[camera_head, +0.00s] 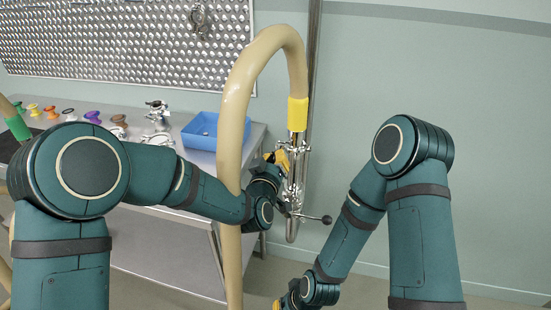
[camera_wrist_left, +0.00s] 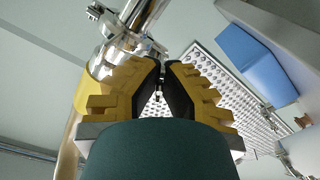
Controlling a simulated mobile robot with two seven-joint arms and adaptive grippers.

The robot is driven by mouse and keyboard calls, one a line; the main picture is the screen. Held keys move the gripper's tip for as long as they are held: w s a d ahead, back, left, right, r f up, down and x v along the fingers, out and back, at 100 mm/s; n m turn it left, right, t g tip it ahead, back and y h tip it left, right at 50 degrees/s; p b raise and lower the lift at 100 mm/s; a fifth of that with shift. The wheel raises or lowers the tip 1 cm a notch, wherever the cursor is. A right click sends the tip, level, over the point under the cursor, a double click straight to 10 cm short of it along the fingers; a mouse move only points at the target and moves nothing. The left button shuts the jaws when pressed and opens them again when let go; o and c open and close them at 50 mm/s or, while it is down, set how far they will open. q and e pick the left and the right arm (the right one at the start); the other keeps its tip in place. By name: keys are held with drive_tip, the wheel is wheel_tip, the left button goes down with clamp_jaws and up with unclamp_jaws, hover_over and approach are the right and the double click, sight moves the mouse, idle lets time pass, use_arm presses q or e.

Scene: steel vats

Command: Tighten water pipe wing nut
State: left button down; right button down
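The steel water pipe (camera_head: 296,180) stands upright in front of the wall, with a clamp (camera_head: 295,150) below a yellow sleeve (camera_head: 298,113). In the left wrist view the clamp (camera_wrist_left: 122,45) is just beyond and left of the fingertips. My left gripper (camera_head: 278,160) is at the clamp's left side. In the wrist view its yellow fingers (camera_wrist_left: 166,66) nearly meet at the tips. A small metal piece shows in the narrow gap; I cannot tell if it is the wing nut or if it is gripped. My right gripper (camera_head: 283,304) is low, mostly cut off.
A beige hose (camera_head: 233,110) arches beside my left forearm and joins the yellow sleeve. A black-knobbed lever (camera_head: 326,219) sticks out right of the pipe. A blue bin (camera_head: 205,130), metal fittings (camera_head: 157,115) and colored parts stand on the bench (camera_head: 180,225).

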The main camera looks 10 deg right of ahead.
use_arm(q)
drive_tip(key=m, duration=0.6)
drive_tip(key=shift+r+m, duration=0.1)
drive_tip(key=shift+m, duration=0.2)
drive_tip(key=m, duration=0.6)
drive_tip(key=shift+w+a, duration=0.1)
drive_tip(key=shift+a, duration=0.05)
drive_tip(key=m, duration=0.6)
drive_tip(key=shift+r+m, duration=0.1)
drive_tip(key=shift+m, duration=0.3)
drive_tip(key=m, duration=0.6)
drive_tip(key=shift+a+r+m, duration=0.1)
drive_tip(key=shift+m, duration=0.2)
drive_tip(key=c, duration=1.2)
unclamp_jaws()
drive_tip(key=shift+o, duration=0.2)
